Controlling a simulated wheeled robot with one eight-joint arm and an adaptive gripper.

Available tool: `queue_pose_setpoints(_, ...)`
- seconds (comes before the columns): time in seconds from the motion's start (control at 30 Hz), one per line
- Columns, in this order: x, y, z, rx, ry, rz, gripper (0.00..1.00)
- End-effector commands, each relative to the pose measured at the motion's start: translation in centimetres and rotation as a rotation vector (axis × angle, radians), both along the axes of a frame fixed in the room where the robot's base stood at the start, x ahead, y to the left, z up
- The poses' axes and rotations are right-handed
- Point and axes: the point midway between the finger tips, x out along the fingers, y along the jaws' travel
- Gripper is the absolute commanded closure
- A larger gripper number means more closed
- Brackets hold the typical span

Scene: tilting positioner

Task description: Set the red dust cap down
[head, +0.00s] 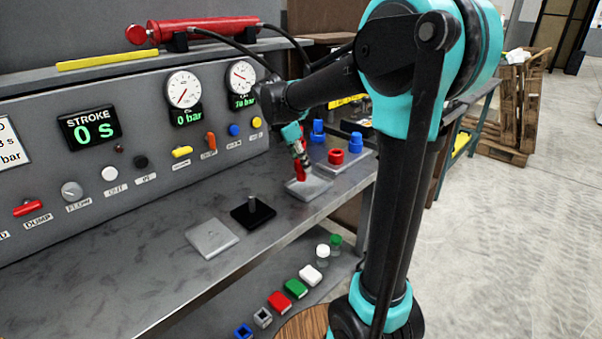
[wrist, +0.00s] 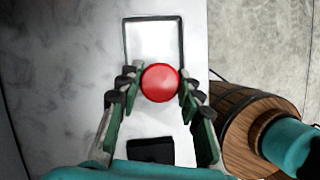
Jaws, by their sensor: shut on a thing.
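The red dust cap (wrist: 160,82) is round and sits between the fingers of my gripper (wrist: 157,88) in the wrist view. The fingers are shut on its two sides. In the head view my gripper (head: 301,172) points down at a small light grey plate (head: 318,187) on the bench, with red showing at its fingertips. In the wrist view, a pale dark-rimmed plate (wrist: 153,38) lies just beyond the cap. I cannot tell whether the cap touches the plate.
A black plate with an upright post (head: 253,212) and a bare grey plate (head: 211,238) lie to the left. A tray (head: 350,164) with red and blue fittings is behind my gripper. The control panel (head: 130,130) rises at the back. Several coloured pieces lie on the lower shelf.

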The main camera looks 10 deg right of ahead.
Motion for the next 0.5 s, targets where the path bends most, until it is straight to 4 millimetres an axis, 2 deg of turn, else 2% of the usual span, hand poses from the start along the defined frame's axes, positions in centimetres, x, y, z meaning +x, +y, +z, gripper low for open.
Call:
queue_pose_setpoints(0.3,0.0,0.0,-3.5,0.0,0.0,0.0,0.93)
queue_pose_setpoints(0.5,0.0,0.0,-4.2,0.0,0.0,0.0,0.93)
